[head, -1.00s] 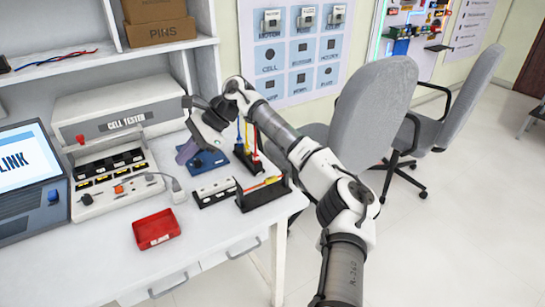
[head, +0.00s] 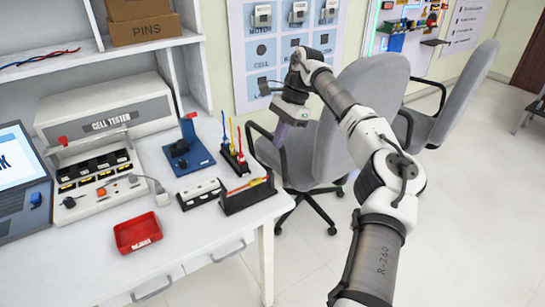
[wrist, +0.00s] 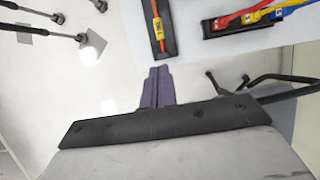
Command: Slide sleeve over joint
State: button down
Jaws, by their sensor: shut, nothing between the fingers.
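A black tray (head: 233,204) lies near the table's right edge with a red and yellow wire piece (head: 250,185) in it. In the wrist view the tray (wrist: 166,48) holds a red wire with a yellow, marked band (wrist: 158,28) around it. I cannot tell for certain which part is the sleeve and which the joint. My gripper (head: 278,138) hangs off to the right of the table, over the floor by a grey chair. Its purple fingers (wrist: 158,72) are shut and empty, apart from the tray.
A black rack (head: 237,163) with blue, yellow and red upright leads stands behind the tray. A blue fixture (head: 188,155), a black-and-white block (head: 199,193) and a red bin (head: 137,233) stand farther left. A chair (head: 365,120) is close behind my arm.

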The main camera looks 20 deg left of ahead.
aim_at(253, 181)
jog(key=p+x, duration=0.1)
jog(key=x, duration=0.8)
jog(key=shift+s+f, duration=0.15)
jog(key=shift+f, duration=0.15)
jog(key=s+a, duration=0.1)
jog(key=s, duration=0.1)
jog(key=s+a+b, duration=0.1)
jog(key=s+a, duration=0.1)
jog(key=shift+a, duration=0.15)
jog(key=shift+r, duration=0.15)
